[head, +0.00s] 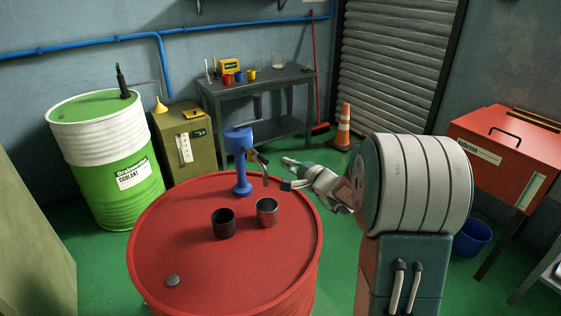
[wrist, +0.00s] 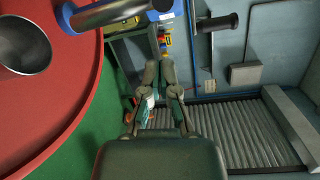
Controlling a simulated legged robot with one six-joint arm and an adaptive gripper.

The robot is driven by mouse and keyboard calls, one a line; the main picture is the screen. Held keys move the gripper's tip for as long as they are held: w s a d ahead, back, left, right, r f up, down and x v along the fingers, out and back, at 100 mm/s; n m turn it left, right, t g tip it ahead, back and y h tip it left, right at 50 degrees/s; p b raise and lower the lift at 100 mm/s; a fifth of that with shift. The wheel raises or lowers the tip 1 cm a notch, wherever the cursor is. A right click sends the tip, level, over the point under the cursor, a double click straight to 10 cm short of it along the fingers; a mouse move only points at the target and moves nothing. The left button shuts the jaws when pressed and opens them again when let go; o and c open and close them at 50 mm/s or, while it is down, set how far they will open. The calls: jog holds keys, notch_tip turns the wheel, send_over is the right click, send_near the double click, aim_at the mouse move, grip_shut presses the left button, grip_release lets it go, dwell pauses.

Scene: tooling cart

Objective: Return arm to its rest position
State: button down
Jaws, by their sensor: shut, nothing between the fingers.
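My gripper (head: 287,160) is raised past the far right edge of the red drum (head: 170,245), pointing toward the back of the room. In the wrist view, my gripper (wrist: 159,72) is shut, with nothing between its fingers. A blue pump (head: 240,160) stands on the drum to the left of my gripper; part of it shows at the top of the wrist view (wrist: 160,6). My arm folds back to the right, where its large pale joint covers part of the room.
A grey workbench (head: 255,85), an orange cone (head: 343,127) and a shutter (head: 390,60) are behind. A red cabinet (head: 505,150) stands right. Green floor lies between.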

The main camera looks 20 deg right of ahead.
jog(key=s+a, duration=0.2)
jog(key=s, duration=0.6)
jog(key=shift+r, duration=0.3)
jog(key=s+a+r+n+g+y, duration=0.15)
jog(key=s+a+n+g, duration=0.3)
jog(key=a, duration=0.45)
jog(key=s+a+n+g+y, duration=0.35)
jog(key=s+a+n, duration=0.2)
jog(key=a, duration=0.25)
jog(key=s+d+n+g+h, duration=0.2)
jog(key=s+n+h, duration=0.4)
jog(key=s+h, duration=0.4)
jog(key=s+d, duration=0.1)
jog(key=s, duration=0.3)
jog(key=shift+s+d+n+g, duration=0.25)
jog(key=shift+s+n+g, duration=0.05)
jog(key=shift+s+g, duration=0.1)
